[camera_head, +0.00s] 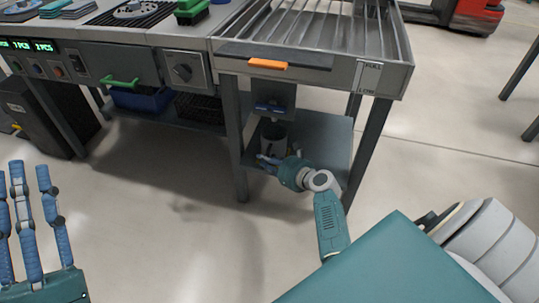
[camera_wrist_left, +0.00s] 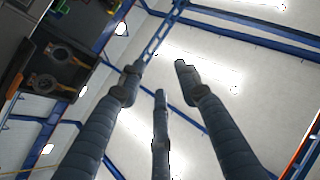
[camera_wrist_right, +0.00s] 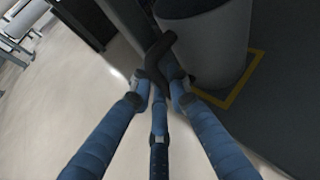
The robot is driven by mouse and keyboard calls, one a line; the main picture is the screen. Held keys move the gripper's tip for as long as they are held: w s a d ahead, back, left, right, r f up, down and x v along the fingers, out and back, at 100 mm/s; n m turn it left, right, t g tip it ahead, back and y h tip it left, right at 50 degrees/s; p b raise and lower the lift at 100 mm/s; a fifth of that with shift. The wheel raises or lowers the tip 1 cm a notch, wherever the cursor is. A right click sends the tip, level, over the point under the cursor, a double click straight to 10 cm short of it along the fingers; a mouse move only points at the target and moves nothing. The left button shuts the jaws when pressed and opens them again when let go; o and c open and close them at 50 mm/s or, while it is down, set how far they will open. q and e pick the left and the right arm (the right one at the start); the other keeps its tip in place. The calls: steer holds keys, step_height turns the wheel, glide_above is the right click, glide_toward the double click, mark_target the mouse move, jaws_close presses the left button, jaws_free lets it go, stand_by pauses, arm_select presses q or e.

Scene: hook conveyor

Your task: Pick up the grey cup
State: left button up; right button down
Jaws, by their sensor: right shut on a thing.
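The grey cup (camera_head: 273,136) stands upright on the lower shelf under the slatted table. It fills the upper right of the right wrist view (camera_wrist_right: 218,48), with its dark handle (camera_wrist_right: 157,52) facing my fingers. My right gripper (camera_head: 266,158) reaches in at shelf height. In the right wrist view its blue fingertips (camera_wrist_right: 160,82) are closed together on the handle. My left gripper (camera_head: 29,166) is raised at the left edge of the head view. Its fingers are spread and empty, pointing at the ceiling in the left wrist view (camera_wrist_left: 160,80).
The shelf (camera_head: 322,138) has a yellow outline (camera_wrist_right: 243,84) around the cup's base. Table legs (camera_head: 236,150) stand on both sides of my right arm. The open floor (camera_head: 160,210) is clear.

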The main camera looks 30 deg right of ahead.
mark_target(267, 154)
steer(key=shift+r, duration=0.15)
